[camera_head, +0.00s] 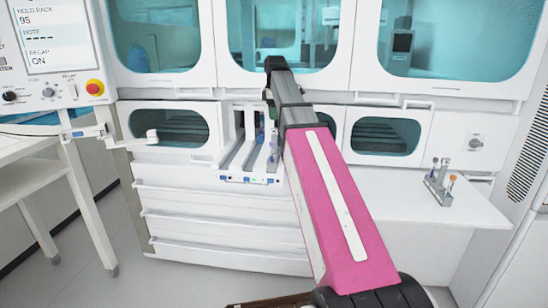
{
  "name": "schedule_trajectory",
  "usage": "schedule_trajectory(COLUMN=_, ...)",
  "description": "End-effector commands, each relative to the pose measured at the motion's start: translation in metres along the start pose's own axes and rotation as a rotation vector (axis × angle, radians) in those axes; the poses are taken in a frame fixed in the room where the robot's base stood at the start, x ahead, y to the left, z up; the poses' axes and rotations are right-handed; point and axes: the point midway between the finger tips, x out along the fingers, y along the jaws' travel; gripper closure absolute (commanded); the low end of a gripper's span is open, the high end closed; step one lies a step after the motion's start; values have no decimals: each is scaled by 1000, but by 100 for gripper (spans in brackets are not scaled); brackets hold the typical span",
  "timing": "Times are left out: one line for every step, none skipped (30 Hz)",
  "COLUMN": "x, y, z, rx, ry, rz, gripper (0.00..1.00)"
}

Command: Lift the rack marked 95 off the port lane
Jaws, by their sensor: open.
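The lanes (235,157) run out of an opening in the middle of the white machine, with small blue marks along their front edge. A few small blue and purple tube parts (272,140) show in the right-hand lane, partly behind my arm. No number on any rack there is readable, so I cannot tell which rack is marked 95. My gripper (269,103) shows only as a dark piece beside my grey arm link, above the lanes. It is open; its fingertips are mostly hidden, and I see nothing held.
A screen (47,35) at upper left reads hold rack 95 and recap on. A red stop button (94,87) sits below it. A small rack (436,190) with several tubes stands on the white shelf (395,199) at right. A white table (35,170) stands at left.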

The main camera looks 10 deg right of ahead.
Motion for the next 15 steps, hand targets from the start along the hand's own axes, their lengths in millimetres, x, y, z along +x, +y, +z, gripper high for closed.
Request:
schedule_trajectory(x=9, y=-1, z=0, rx=0, ry=-1, rz=-2, gripper=47)
schedule_trajectory(x=12, y=-1, z=0, rx=0, ry=-1, rz=-2, gripper=47)
schedule_trajectory(x=15, y=-1, z=0, rx=0, ry=0, rz=-1, gripper=47)
schedule_trajectory(x=17, y=-1, z=0, rx=0, ry=0, rz=0, gripper=47)
schedule_trajectory(x=18, y=-1, z=0, rx=0, ry=0, rz=0, gripper=47)
schedule_trajectory(x=20, y=-1, z=0, rx=0, ry=0, rz=0, gripper=47)
schedule_trajectory(x=22, y=-1, z=0, rx=0, ry=0, rz=0, gripper=47)
schedule_trajectory(x=24, y=-1, z=0, rx=0, ry=0, rz=0, gripper=47)
schedule_trajectory(x=27, y=-2, z=-1, rx=0, ry=0, rz=-1, gripper=47)
schedule_trajectory(x=30, y=-3, z=-1, rx=0, ry=0, rz=-1, gripper=47)
schedule_trajectory(x=34, y=-4, z=-1, rx=0, ry=0, rz=-1, gripper=47)
schedule_trajectory(x=39, y=-5, z=-1, rx=1, ry=0, rz=-1, gripper=47)
schedule_trajectory(x=44, y=-5, z=-2, rx=1, ry=0, rz=-1, gripper=47)
schedule_trajectory(x=48, y=-6, z=-2, rx=1, ry=0, rz=-1, gripper=47)
schedule_trajectory(x=54, y=-6, z=-2, rx=1, ry=0, rz=-1, gripper=47)
